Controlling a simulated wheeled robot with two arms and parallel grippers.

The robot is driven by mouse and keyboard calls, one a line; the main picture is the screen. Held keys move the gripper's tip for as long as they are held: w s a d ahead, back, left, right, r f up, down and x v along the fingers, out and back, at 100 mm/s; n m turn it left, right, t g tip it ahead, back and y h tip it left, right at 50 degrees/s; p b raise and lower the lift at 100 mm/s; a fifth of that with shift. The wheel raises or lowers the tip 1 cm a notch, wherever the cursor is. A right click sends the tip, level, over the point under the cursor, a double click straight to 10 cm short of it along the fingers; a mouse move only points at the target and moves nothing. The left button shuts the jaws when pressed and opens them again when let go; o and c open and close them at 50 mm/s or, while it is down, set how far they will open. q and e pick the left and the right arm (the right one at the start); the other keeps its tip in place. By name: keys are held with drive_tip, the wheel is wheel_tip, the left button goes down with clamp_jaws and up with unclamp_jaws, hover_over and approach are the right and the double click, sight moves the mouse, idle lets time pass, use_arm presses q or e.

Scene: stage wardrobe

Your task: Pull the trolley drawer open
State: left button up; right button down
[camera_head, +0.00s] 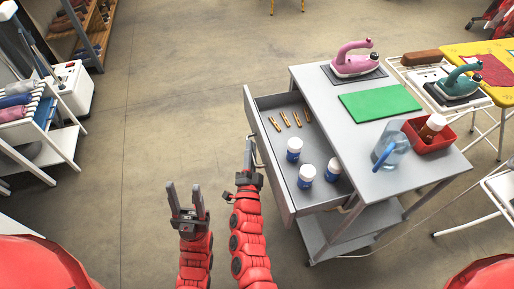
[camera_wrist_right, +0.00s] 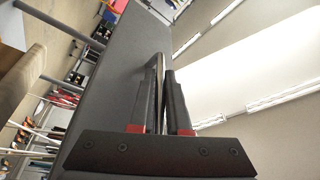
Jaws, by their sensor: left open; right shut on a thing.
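The grey trolley (camera_head: 325,110) stands right of centre in the head view. Its drawer (camera_head: 273,168) is pulled out toward the left, and its inside shows. In the drawer lie several wooden clothes pegs (camera_head: 285,119) and three white-and-blue bottles (camera_head: 294,150). My right gripper (camera_head: 248,160) is at the drawer front, shut on the drawer handle (camera_head: 258,155). In the right wrist view its fingers (camera_wrist_right: 168,100) close around the handle bar (camera_wrist_right: 157,75) against the grey drawer front (camera_wrist_right: 110,100). My left gripper (camera_head: 187,203) is open and empty, left of the right arm, apart from the trolley.
On the trolley top are a pink iron (camera_head: 352,65), a green cloth (camera_head: 380,101), a clear blue jug (camera_head: 390,148) and a red tray (camera_head: 432,140) with a bottle. A white rack (camera_head: 40,130) stands at left. The floor (camera_head: 170,100) between is clear.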

drive_tip(key=shift+s+a+f, duration=0.1)
drive_tip(key=shift+s+a, duration=0.15)
drive_tip(key=shift+a, duration=0.55)
drive_tip(key=shift+s+a+r, duration=0.1)
drive_tip(key=shift+s+a, duration=0.15)
drive_tip(key=shift+a, duration=0.5)
drive_tip(key=shift+s+a+f, duration=0.1)
drive_tip(key=shift+s+a, duration=0.15)
drive_tip(key=shift+a, duration=0.55)
drive_tip(key=c, duration=0.9)
unclamp_jaws()
